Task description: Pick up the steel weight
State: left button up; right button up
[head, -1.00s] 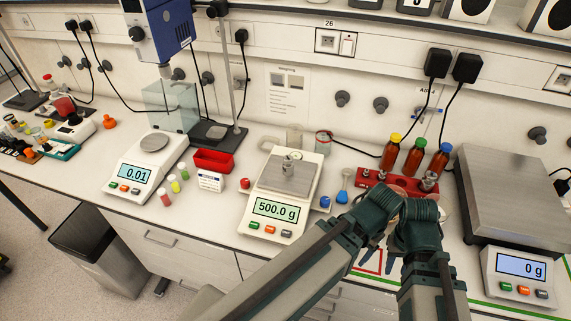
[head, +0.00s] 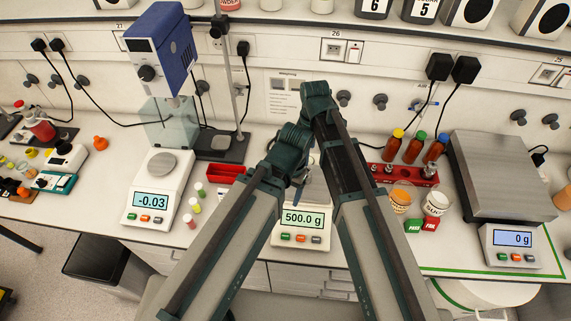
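The steel weight is hidden behind my arms. The middle balance (head: 302,237) reads 500.0 g, and a strip of its pan (head: 316,186) shows between my arms. My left arm reaches up to the left side of this balance. A dark part at its end, which seems to be my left gripper (head: 299,192), is over the pan, but its fingers cannot be made out. My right arm crosses in front of the right side of the balance, and my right gripper is hidden behind its links.
A second balance (head: 150,205) reading -0.03 stands left, beside small vials and a red tray (head: 225,172). To the right are a red rack (head: 410,178) with bottles, an orange-filled jar (head: 400,198), a white jar (head: 435,203) and a large scale (head: 512,240) reading 0 g.

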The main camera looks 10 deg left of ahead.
jog(key=shift+a+f+b, duration=0.15)
jog(key=shift+f+b, duration=0.25)
jog(key=shift+b, duration=0.1)
pick_arm(q)
notch_tip(320, 180, down, 14)
jog(key=b, duration=1.3)
jog(key=shift+a, duration=0.1)
pick_arm(e)
notch_tip(320, 180, down, 13)
jog(key=shift+w+f, duration=0.1)
pick_arm(q)
jog(key=shift+r, duration=0.15)
pick_arm(e)
grip_shut()
